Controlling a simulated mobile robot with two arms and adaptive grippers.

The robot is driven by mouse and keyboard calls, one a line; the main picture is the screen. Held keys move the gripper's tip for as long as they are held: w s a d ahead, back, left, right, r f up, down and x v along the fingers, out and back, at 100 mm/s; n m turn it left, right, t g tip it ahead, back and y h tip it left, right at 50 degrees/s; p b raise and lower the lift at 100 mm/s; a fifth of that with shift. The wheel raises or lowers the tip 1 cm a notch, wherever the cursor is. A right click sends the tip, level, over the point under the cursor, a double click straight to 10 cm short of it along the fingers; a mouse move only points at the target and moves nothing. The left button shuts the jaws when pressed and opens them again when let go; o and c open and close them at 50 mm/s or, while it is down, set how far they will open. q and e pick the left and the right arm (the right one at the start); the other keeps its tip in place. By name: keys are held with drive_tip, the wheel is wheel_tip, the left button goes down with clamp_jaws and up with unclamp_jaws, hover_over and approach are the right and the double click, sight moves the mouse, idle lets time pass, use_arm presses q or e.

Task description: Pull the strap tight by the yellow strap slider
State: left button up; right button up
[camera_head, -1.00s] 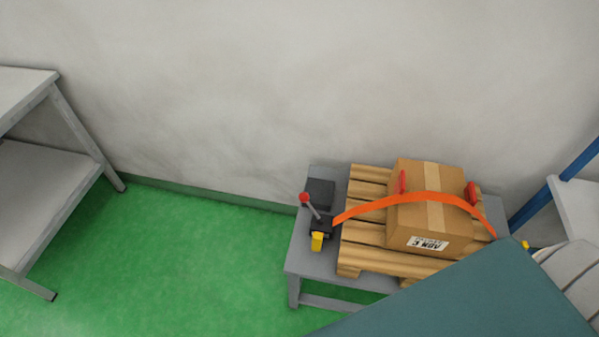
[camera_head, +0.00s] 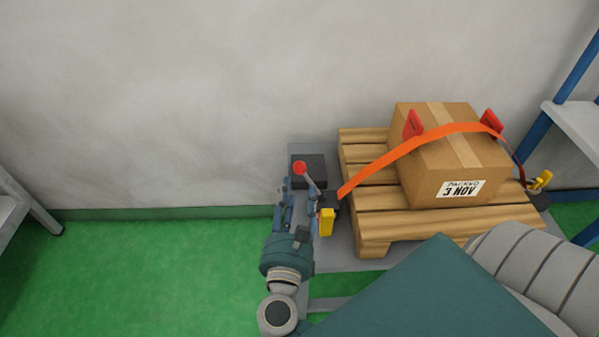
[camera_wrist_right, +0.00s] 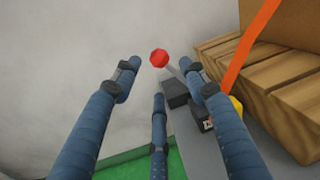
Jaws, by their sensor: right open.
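An orange strap (camera_head: 385,163) arches slack over a cardboard box (camera_head: 450,160). Its left end meets a dark tensioner with a red-knobbed lever (camera_head: 300,168). A yellow piece (camera_head: 326,222) hangs at the front of this device; another yellow part (camera_head: 541,180) sits at the strap's right end. I cannot tell for sure which is the slider. My right gripper (camera_head: 292,197) is open and empty beside the lever, left of the near yellow piece. In the right wrist view the red knob (camera_wrist_right: 159,58) shows between its spread fingers, and the yellow piece (camera_wrist_right: 236,106) is partly hidden behind one finger. My left gripper is out of view.
The box stands on a wooden pallet (camera_head: 385,226) on a grey table (camera_head: 338,256). Red corner guards (camera_head: 413,124) sit under the strap. The wall is close behind. Blue-framed shelving (camera_head: 575,120) stands right; green floor (camera_head: 150,270) is free at left.

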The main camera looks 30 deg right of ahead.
sight(299, 173)
drive_tip(key=x, duration=0.9)
drive_tip(key=shift+p, duration=0.3)
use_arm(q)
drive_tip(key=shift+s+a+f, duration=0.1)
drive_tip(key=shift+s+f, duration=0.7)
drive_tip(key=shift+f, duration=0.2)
use_arm(e)
drive_tip(key=shift+a, duration=0.1)
clamp_jaws()
